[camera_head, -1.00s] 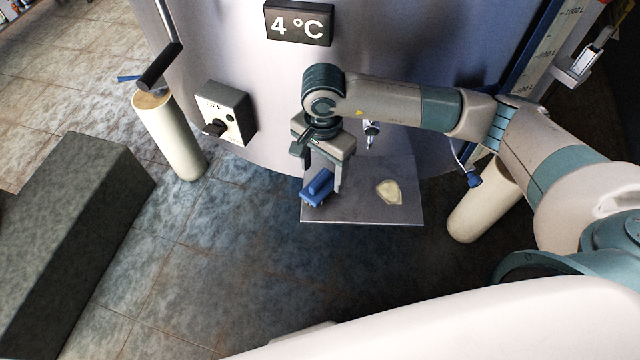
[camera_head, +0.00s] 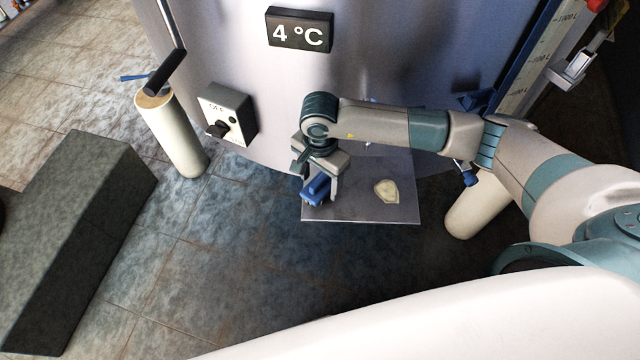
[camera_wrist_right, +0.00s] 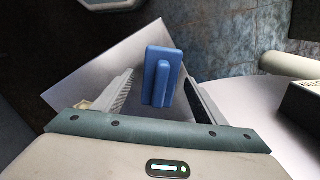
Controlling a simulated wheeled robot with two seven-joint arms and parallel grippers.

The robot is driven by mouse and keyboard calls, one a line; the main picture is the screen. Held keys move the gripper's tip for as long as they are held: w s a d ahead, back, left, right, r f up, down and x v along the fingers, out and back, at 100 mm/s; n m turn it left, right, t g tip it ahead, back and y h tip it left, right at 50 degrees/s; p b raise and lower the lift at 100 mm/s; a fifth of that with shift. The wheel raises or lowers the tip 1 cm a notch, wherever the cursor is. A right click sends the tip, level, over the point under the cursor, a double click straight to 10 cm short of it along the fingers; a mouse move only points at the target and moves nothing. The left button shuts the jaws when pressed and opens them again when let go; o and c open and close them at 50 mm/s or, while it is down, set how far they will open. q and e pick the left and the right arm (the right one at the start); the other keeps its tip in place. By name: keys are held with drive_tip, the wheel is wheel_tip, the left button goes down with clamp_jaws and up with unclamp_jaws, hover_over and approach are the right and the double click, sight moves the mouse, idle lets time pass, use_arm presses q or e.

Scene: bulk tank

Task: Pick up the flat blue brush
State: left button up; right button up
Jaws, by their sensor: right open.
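The flat blue brush (camera_head: 316,190) lies at the left edge of a grey metal shelf (camera_head: 352,213) in front of the tank. My right gripper (camera_head: 320,196) points down over it and is open. In the right wrist view the brush (camera_wrist_right: 158,78) shows its raised handle and lies between the two spread fingers of the gripper (camera_wrist_right: 162,92), with a gap on each side. Whether a finger touches it cannot be told. My left gripper is not in view.
A pale flat piece (camera_head: 386,191) lies on the shelf to the right of the brush. The tank (camera_head: 400,50) stands close behind my arm. A switch box (camera_head: 228,113) and a cream post (camera_head: 174,135) are to the left. A dark block (camera_head: 75,230) stands on the floor.

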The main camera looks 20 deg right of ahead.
sight(319, 179)
idle(0.3)
drive_tip(key=c, duration=1.3)
drive_tip(key=shift+o, duration=0.2)
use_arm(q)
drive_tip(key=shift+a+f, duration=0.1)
use_arm(e)
drive_tip(key=shift+r, duration=0.1)
drive_tip(key=shift+r+b, duration=0.45)
drive_tip(key=shift+r, duration=0.05)
wheel_tip(319, 179, up, 2)
drive_tip(key=shift+w+r+b, duration=0.1)
drive_tip(key=shift+b, duration=0.6)
use_arm(q)
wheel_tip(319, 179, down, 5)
drive_tip(key=b, duration=0.3)
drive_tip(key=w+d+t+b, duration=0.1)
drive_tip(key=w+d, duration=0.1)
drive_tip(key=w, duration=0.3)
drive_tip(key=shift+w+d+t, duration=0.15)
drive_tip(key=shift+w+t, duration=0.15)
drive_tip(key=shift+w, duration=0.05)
use_arm(e)
drive_tip(key=s+d+r, duration=0.7)
drive_tip(key=s+d, duration=0.1)
drive_tip(key=shift+s+r, duration=0.35)
drive_tip(key=shift+s, duration=0.05)
